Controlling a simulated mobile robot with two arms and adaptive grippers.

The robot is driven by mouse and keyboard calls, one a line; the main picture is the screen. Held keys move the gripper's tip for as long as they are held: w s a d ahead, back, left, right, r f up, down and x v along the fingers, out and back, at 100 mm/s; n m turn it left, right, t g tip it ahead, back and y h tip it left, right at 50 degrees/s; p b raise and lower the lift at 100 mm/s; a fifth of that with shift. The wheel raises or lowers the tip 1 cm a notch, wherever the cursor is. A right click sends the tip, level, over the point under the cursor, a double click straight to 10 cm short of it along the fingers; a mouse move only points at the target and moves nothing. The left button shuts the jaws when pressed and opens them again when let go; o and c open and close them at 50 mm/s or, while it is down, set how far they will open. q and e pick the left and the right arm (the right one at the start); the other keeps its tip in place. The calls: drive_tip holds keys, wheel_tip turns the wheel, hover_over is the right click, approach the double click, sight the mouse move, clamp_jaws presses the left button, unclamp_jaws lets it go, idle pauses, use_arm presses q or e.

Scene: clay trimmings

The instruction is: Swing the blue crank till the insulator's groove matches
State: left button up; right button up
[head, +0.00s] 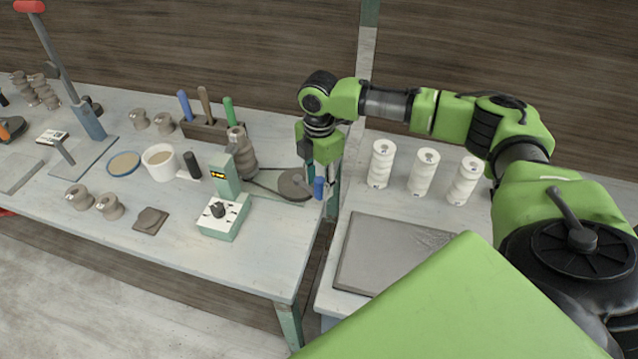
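The blue crank handle (318,189) stands upright at the right edge of a round grey wheel (292,184), near the right end of the left table. A grey-brown ribbed insulator (241,153) stands left of the wheel, partly hidden by a green gauge post (222,172) with a small lit orange display. My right gripper (320,178) points down right at the blue handle, its fingers around or just behind it. Whether they close on the handle is too small to tell. The groove detail cannot be made out. My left gripper is not in view.
A white-topped control box (222,214) with a dark knob stands in front of the post. A tool block (205,130), a cup (159,160) and grey insulators (79,196) are on the left. White insulators (423,172) and a grey slab (385,254) occupy the right table.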

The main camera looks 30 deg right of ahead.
drive_tip(key=shift+f, duration=1.05)
clamp_jaws()
drive_tip(key=shift+w+a, duration=0.1)
drive_tip(key=shift+a, duration=0.05)
